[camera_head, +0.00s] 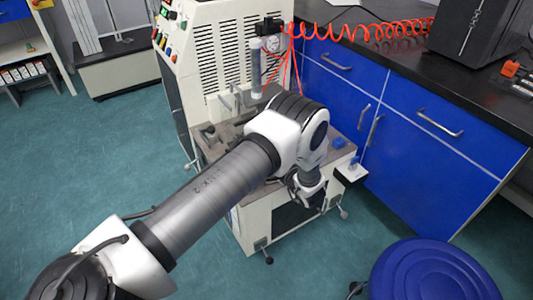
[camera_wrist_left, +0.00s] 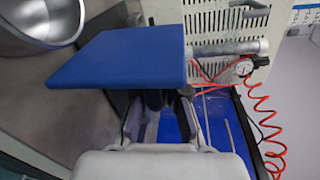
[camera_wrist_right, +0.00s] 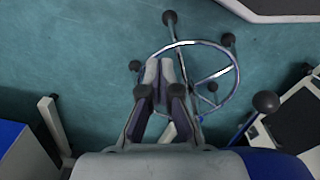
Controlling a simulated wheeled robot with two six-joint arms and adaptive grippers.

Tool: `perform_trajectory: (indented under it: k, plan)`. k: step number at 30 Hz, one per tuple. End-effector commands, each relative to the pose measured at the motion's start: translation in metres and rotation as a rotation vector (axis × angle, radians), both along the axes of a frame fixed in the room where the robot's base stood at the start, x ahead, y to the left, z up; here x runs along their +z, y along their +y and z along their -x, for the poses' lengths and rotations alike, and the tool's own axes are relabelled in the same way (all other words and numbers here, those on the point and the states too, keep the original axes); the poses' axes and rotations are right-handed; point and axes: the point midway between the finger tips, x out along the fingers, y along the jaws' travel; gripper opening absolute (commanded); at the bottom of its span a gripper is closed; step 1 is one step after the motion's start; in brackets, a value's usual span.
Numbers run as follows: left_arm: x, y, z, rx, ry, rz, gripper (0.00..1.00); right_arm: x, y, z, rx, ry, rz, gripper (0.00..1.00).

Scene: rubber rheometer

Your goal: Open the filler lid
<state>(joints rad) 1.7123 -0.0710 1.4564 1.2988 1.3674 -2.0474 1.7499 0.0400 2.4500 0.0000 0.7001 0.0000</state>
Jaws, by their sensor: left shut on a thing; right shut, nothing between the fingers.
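A flat blue square panel (camera_wrist_left: 120,58), which looks like the filler lid, fills the upper middle of the left wrist view. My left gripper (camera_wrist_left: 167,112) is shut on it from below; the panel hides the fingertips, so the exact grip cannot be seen. In the head view my left arm reaches over the front of the cream machine (camera_head: 215,60) and covers much of its deck, and the fingers are not clear there. My right gripper (camera_wrist_right: 167,78) is shut and empty above the floor in the right wrist view.
A chromed stool base ring (camera_wrist_right: 228,85) with casters lies below my right gripper. A blue stool seat (camera_head: 435,270) stands at the front right. Blue cabinets (camera_head: 425,165) line the right side. A red coiled hose (camera_head: 350,32) and a gauge (camera_wrist_left: 243,67) hang near the machine.

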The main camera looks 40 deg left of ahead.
Motion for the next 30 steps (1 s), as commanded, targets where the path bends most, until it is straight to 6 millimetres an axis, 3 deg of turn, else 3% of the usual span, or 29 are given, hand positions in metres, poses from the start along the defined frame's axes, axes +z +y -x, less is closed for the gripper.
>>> perform_trajectory:
  k: [18, 19, 21, 30]
  plan:
    - [-0.0016, -0.0005, -0.0018, -0.001, 0.045, -0.019, 0.0, -0.0007, 0.0, 0.0, 0.0, 0.0, 0.0, 0.0]
    - [-0.0016, -0.0005, -0.0018, -0.001, 0.045, -0.019, 0.19, -0.0007, 0.0, 0.0, 0.0, 0.0, 0.0, 0.0]
    - [-0.0017, -0.0005, -0.0017, -0.001, 0.045, -0.019, 0.38, -0.0007, 0.0, 0.0, 0.0, 0.0, 0.0, 0.0]
    - [-0.0021, -0.0018, -0.0009, -0.001, 0.047, -0.019, 0.38, -0.0007, 0.0, 0.0, 0.0, 0.0, 0.0, 0.0]
